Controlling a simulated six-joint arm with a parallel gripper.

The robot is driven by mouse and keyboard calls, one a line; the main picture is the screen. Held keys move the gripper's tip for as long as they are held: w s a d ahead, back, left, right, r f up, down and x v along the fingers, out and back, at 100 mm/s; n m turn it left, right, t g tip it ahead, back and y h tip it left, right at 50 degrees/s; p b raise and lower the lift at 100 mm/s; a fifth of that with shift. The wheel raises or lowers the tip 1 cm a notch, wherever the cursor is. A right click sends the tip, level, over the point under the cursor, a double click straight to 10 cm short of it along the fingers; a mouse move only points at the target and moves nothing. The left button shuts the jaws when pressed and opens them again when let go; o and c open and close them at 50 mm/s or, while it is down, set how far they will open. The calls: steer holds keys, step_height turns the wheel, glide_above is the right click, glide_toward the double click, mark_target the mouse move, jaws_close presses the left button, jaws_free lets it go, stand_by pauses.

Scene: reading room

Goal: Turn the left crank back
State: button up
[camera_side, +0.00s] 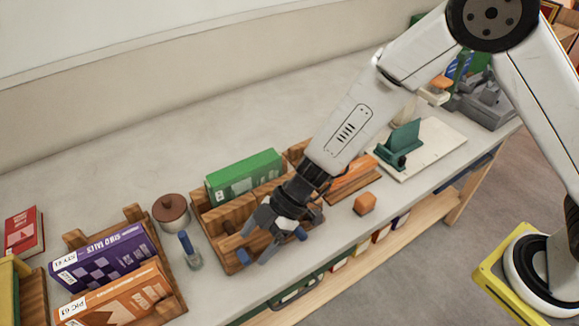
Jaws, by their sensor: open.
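My gripper (270,248) is open and points down over the front of the middle wooden rack (233,264). Its grey fingers hide part of that rack. No crank is plainly recognisable. A small grey piece with an upright blue handle (187,243) stands on the table left of my gripper and apart from it; I cannot tell whether it is the left crank. I see nothing held in my gripper.
A green book (245,174) lies in the middle rack. A brown-lidded pot (170,208) stands left of it. Purple (105,258) and orange (118,297) books fill the left rack. An orange block (365,203) sits near the front edge. The table's back strip (120,150) is clear.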

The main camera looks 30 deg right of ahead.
steer(key=shift+v, duration=2.5)
steer(key=shift+a, duration=0.1)
steer(key=c, duration=0.8)
steer(key=shift+s+a, duration=0.1)
steer(key=shift+a, duration=0.1)
jaws_close()
steer(key=a+r+h, duration=0.4)
steer(key=a+h, duration=0.4)
steer(key=a, duration=0.3)
steer(key=shift+a, duration=0.35)
